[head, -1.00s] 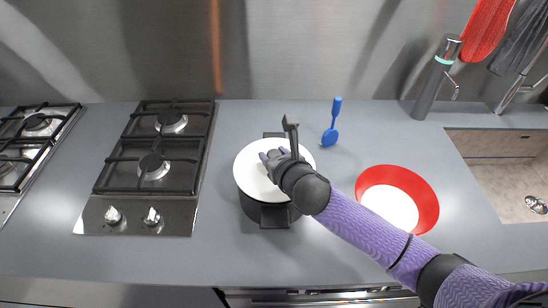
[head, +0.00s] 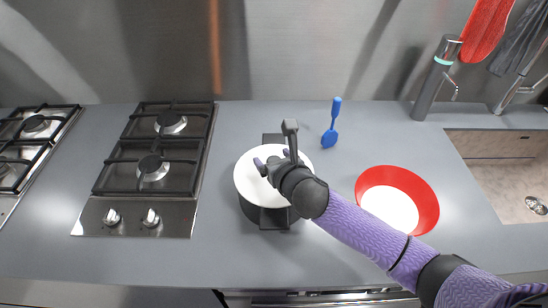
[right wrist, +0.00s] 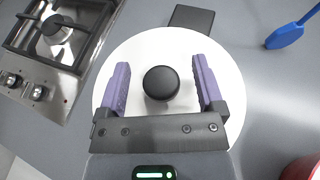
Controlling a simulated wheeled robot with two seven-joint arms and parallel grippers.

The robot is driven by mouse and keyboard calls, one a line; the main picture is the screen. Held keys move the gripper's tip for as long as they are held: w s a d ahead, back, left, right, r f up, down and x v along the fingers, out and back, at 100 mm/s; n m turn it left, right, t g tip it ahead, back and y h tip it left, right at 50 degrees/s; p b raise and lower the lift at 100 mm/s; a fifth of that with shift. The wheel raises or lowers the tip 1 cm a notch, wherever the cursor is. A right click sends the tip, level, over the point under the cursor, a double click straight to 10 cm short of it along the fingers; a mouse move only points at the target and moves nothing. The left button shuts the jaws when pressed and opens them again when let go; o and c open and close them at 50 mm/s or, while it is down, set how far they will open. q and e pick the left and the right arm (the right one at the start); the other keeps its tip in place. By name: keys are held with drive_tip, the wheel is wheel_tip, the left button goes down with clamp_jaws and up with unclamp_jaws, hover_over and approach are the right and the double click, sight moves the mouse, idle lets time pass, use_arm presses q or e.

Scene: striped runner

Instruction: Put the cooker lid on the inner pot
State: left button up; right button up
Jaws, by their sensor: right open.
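The white round cooker lid (head: 249,182) lies on top of the dark inner pot (head: 274,216) on the counter, right of the hob. The lid hides the pot's inside and most of its body. In the right wrist view the lid (right wrist: 160,50) has a round black knob (right wrist: 161,83) at its middle. My right gripper (head: 266,165) is over the lid. It is open, with its purple fingers (right wrist: 162,88) on either side of the knob and a gap on both sides. My left gripper is not in view.
A gas hob (head: 152,168) stands left of the pot. A red bowl with a white inside (head: 425,200) is to the right, near my right forearm. A blue utensil (head: 331,125) is behind, and a tap (head: 436,77) stands by the sink. The front counter is clear.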

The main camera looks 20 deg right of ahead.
drive_tip(key=shift+r, duration=0.1)
drive_tip(key=shift+s+r+p, duration=0.6)
drive_tip(key=shift+s+r, duration=0.1)
drive_tip(key=shift+r, duration=0.2)
drive_tip(key=p+v, duration=0.2)
drive_tip(key=v, duration=0.8)
drive_tip(key=shift+s, duration=0.2)
